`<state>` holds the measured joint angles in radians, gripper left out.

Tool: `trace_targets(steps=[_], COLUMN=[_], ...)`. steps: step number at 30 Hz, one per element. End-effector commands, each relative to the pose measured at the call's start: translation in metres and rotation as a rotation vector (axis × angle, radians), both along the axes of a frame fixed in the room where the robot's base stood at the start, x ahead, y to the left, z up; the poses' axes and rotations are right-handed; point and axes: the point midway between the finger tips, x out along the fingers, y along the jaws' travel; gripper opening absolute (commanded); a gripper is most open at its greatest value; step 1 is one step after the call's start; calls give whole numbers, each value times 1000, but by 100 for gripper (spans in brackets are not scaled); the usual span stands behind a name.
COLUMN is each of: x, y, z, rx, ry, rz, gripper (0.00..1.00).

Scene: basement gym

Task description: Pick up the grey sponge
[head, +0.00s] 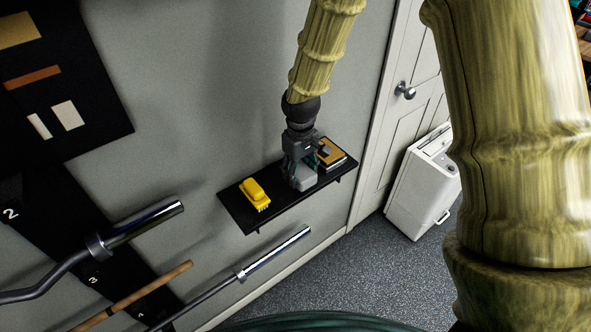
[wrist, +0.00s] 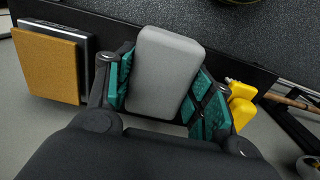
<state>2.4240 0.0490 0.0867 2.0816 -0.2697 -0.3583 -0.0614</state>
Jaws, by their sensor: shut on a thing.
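The grey sponge (wrist: 163,72) is a rounded grey block between the two green-padded fingers of my gripper (wrist: 165,92) in the wrist view. The fingers are shut on its sides. In the head view, my gripper (head: 301,168) points down at the black wall shelf (head: 238,208), with the grey sponge (head: 302,182) at its fingertips. The sponge is at or just above the shelf; I cannot tell whether it still touches it.
A yellow brush-like object (head: 255,193) lies left of the sponge on the shelf. A tan-topped block (head: 331,153) is close on the right. Metal bars (head: 275,253) stick out below. A white door (head: 408,60) and white appliance (head: 423,185) stand to the right.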

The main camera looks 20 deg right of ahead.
Motion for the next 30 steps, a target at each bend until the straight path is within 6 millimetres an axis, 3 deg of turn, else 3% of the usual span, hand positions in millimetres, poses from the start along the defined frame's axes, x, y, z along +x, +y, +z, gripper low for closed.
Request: trace_targets(steps=[9, 15, 21, 30], x=[-69, -101, -118, -123], y=[-8, -11, -12, -13], z=[3, 8, 10, 12], rx=[-1, -1, -1, 0], ry=[-1, 0, -1, 0], rz=[0, 1, 1, 0], gripper=[37, 37, 37, 37])
